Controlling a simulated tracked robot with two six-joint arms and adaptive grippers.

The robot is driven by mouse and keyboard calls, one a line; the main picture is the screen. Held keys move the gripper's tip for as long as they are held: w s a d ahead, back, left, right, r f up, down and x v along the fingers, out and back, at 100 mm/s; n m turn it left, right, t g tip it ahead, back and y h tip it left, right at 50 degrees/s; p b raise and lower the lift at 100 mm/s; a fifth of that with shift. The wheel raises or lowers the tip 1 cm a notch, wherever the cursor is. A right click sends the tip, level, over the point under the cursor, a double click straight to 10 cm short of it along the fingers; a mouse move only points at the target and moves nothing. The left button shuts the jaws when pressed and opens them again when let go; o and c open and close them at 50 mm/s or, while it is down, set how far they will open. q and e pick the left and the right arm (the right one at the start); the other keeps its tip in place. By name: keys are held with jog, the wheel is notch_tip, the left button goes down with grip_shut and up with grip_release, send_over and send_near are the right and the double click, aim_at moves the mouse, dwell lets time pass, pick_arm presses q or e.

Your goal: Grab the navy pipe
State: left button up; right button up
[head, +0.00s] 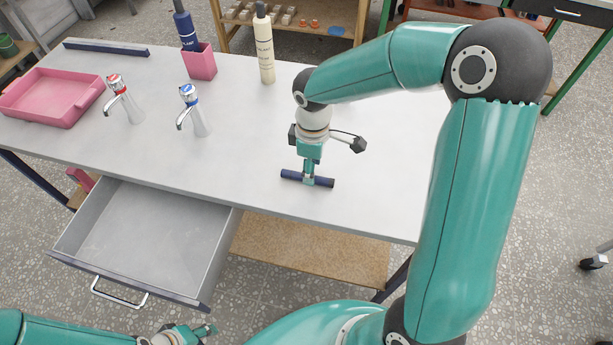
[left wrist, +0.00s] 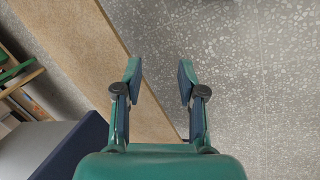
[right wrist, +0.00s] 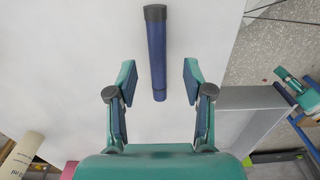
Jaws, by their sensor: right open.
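The navy pipe (head: 324,182) lies on the light grey tabletop near its front edge, left to right in the head view. My right gripper (head: 309,181) is directly over the middle of the pipe and hides that part. In the right wrist view the pipe (right wrist: 157,55) runs lengthwise, with its near end between the two spread fingers (right wrist: 158,75). No finger visibly touches it; the height gap is hard to judge. My left gripper (head: 208,330) is low in front of the open drawer. Its fingers (left wrist: 159,72) are apart with nothing between them.
An open empty drawer (head: 150,235) juts from the table's front. Space around the pipe is clear.

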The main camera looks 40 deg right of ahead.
jog(key=shift+w+d+f, duration=0.1)
jog(key=shift+w+f, duration=0.05)
jog(key=shift+f, duration=1.7)
grip_shut()
